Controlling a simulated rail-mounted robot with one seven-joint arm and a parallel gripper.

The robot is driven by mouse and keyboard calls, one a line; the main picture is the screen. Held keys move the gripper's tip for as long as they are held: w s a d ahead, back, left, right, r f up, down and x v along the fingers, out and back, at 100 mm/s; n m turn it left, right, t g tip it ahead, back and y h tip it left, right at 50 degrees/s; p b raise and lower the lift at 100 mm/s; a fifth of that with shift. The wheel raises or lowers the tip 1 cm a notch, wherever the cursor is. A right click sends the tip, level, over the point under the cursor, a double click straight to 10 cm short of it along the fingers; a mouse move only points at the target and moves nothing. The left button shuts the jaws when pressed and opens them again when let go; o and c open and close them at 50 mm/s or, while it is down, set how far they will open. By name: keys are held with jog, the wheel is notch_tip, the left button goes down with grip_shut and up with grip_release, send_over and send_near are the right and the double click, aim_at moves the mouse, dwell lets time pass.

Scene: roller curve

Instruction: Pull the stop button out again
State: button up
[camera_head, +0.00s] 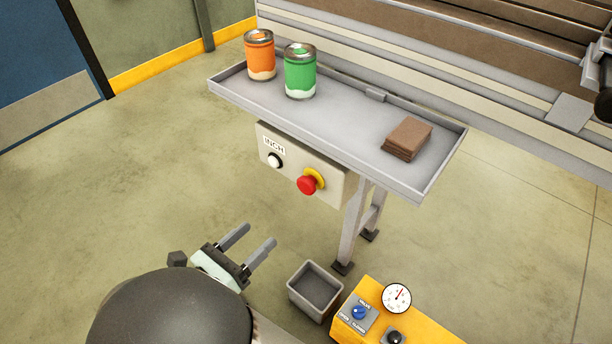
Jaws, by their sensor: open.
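The red stop button (307,185) sits on a yellow collar (317,176) at the right part of a beige control box (330,187). The box hangs under the front edge of a grey tray table. I cannot tell from this view whether the button is pressed in or out. My gripper (254,236) is open and empty, to the lower left of the button and apart from it. Its two grey fingers point up and to the right, toward the box.
A white button (274,160) under an "INCH" label is left on the box. The tray (330,122) holds an orange can (259,55), a green can (300,72) and brown pads (407,139). A grey bin (315,290) and a yellow gauge panel (420,322) stand at lower right.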

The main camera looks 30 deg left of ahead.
aim_at(304, 190)
jog(key=w, duration=0.5)
jog(key=w+d, duration=0.1)
jog(key=w, duration=0.5)
jog(key=w+d, duration=0.1)
jog(key=w, duration=0.4)
jog(key=shift+w+d, duration=0.15)
jog(key=shift+w, duration=0.25)
jog(key=c, duration=1.1)
jog(key=shift+s+r+p, duration=0.1)
jog(key=shift+s+p, duration=0.45)
jog(key=shift+s, duration=0.05)
jog(key=o, duration=1.1)
